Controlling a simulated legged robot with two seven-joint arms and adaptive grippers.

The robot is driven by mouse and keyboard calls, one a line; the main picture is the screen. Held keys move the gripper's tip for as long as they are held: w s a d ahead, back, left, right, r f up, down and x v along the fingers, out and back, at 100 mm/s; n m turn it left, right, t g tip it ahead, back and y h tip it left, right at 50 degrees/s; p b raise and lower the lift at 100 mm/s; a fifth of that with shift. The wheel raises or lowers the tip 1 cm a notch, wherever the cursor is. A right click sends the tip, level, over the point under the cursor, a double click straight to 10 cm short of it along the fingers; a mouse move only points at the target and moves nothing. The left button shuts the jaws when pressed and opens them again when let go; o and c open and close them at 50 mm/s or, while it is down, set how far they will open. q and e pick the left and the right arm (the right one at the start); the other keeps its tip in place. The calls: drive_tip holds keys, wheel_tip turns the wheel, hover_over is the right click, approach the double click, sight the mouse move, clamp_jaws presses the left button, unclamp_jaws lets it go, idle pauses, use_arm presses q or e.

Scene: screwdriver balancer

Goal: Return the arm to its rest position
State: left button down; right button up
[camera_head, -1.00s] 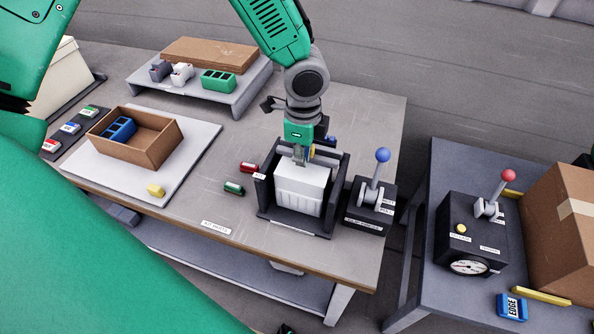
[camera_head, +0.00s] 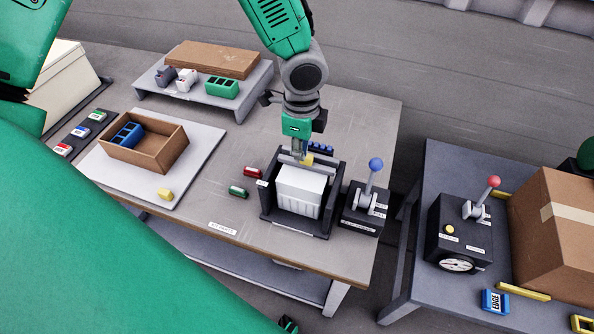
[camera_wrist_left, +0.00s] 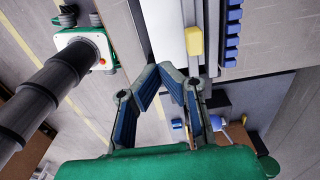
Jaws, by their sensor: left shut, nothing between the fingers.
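My left arm comes in from the top of the head view. Its gripper (camera_head: 299,154) points down over the back edge of a black fixture (camera_head: 266,205) holding a white ribbed block (camera_head: 300,188). In the left wrist view the gripper's two fingers (camera_wrist_left: 172,72) meet at their tips with nothing between them. A yellow piece (camera_wrist_left: 195,42) on a pale bar lies beyond the fingertips, apart from them. It also shows just below the gripper in the head view (camera_head: 308,160). My right gripper is not in view.
A black box with a blue-knobbed lever (camera_head: 375,165) stands right of the fixture. A blue toothed strip (camera_head: 320,147) lies behind it. A brown open box (camera_head: 152,155) is at left. A second table holds a red-knobbed lever box (camera_head: 462,235) and a carton (camera_head: 556,235).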

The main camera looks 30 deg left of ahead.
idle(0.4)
use_arm(q)
drive_tip(key=s+d+f+n+b, duration=0.1)
drive_tip(key=s+f+n+b, duration=0.1)
drive_tip(key=f, duration=0.4)
drive_tip(key=s+d+f+n+h+b, duration=0.1)
drive_tip(key=s+f+n+b, duration=0.1)
drive_tip(key=s+f+b, duration=0.2)
drive_tip(key=s+d+f+n+g+h+b, duration=0.1)
drive_tip(key=s+f+n+b, duration=0.1)
drive_tip(key=s+f, duration=0.4)
wheel_tip(320, 180, down, 3)
drive_tip(key=shift+r+n+b, duration=0.2)
drive_tip(key=shift+n+b, duration=0.1)
drive_tip(key=shift+b, duration=0.5)
drive_tip(key=s+a+f+n+y+b, duration=0.1)
drive_tip(key=s+a+f+n+b, duration=0.2)
drive_tip(key=s+f+n+b, duration=0.1)
drive_tip(key=s+a+f+n+t+y+b, duration=0.1)
drive_tip(key=s+a+f+n+b, duration=0.2)
drive_tip(key=s+f, duration=0.3)
wheel_tip(320, 180, down, 3)
drive_tip(key=shift+s+a+r+n+t+b, duration=0.15)
drive_tip(key=shift+s+n+t+b, duration=0.2)
drive_tip(key=shift+n+b, duration=0.3)
